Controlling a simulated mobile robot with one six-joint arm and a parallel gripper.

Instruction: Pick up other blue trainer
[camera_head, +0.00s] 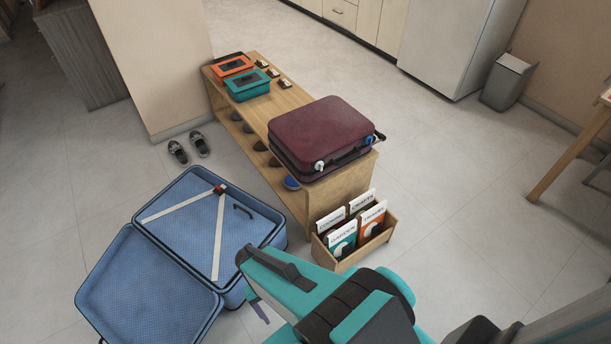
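A blue shoe (291,183), which looks like a trainer, sits at the near end of the wooden bench's (298,208) lower shelf. The maroon suitcase and bench top overhang it, so only part shows. Several dark shoes (260,146) stand in a row behind it on that shelf. No second blue trainer can be made out. My teal and black arm reaches in from the bottom. A small part that may be my gripper (259,307) shows beside the open suitcase, apart from the blue shoe. The arm hides the rest, so its opening cannot be seen.
An open blue suitcase (178,262) lies left of the bench. A maroon suitcase (322,133), an orange box (232,67) and a teal box (247,85) are on top. A wooden crate (385,234) of folders stands at its near end.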

